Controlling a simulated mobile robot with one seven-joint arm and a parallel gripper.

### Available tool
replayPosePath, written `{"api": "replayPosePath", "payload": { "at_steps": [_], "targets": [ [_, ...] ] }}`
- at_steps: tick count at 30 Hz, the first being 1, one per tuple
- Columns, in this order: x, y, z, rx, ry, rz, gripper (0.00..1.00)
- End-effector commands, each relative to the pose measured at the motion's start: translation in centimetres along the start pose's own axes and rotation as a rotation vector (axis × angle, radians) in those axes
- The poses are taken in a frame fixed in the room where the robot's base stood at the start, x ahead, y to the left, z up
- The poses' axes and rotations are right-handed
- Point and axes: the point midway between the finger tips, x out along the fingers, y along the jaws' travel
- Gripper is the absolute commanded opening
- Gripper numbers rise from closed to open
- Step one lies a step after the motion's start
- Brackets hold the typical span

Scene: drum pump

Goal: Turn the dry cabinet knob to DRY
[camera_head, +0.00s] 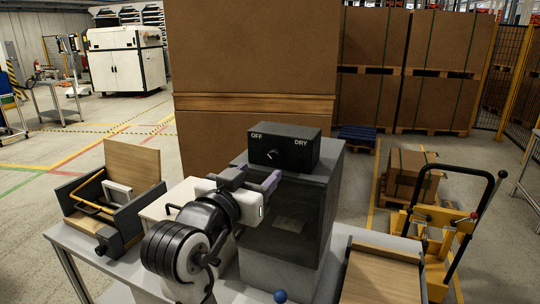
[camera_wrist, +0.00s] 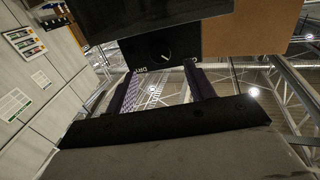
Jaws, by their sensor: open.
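The dry cabinet (camera_head: 290,225) is a dark box on the table in the head view, with a black control box on top. Its face bears OFF at the left and DRY at the right. The dark knob (camera_head: 274,154) with a white mark sits below and between the labels; it also shows in the wrist view (camera_wrist: 167,55), where the labels appear upside down. The mark seems to lean toward OFF, but it is small. My gripper (camera_head: 252,180) is open and empty, just in front of and below the control box. In the wrist view its purple fingers (camera_wrist: 163,80) are apart, with the knob beyond their tips.
An open wooden-backed bin (camera_head: 133,175) stands left on the table, and a wooden tray (camera_head: 380,275) lies right of the cabinet. A large cardboard box (camera_head: 255,60) rises behind. A yellow pallet cart (camera_head: 440,235) stands to the right.

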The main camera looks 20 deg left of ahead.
Motion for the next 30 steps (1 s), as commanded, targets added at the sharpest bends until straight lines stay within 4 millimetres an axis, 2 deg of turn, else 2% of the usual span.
{"api": "replayPosePath", "payload": {
  "at_steps": [3, 9, 15, 23, 30],
  "targets": [
    [2.6, 0.1, -0.2, -0.003, -0.003, 0.003, 0.54],
    [5.7, 0.0, -0.2, -0.001, -0.001, 0.001, 0.54],
    [6.9, 0.0, 0.0, 0.001, 0.0, -0.002, 0.54],
    [7.0, 0.0, 0.0, 0.001, 0.001, -0.002, 0.54],
    [7.0, 0.0, 0.0, 0.001, 0.001, -0.002, 0.24]
  ]
}}
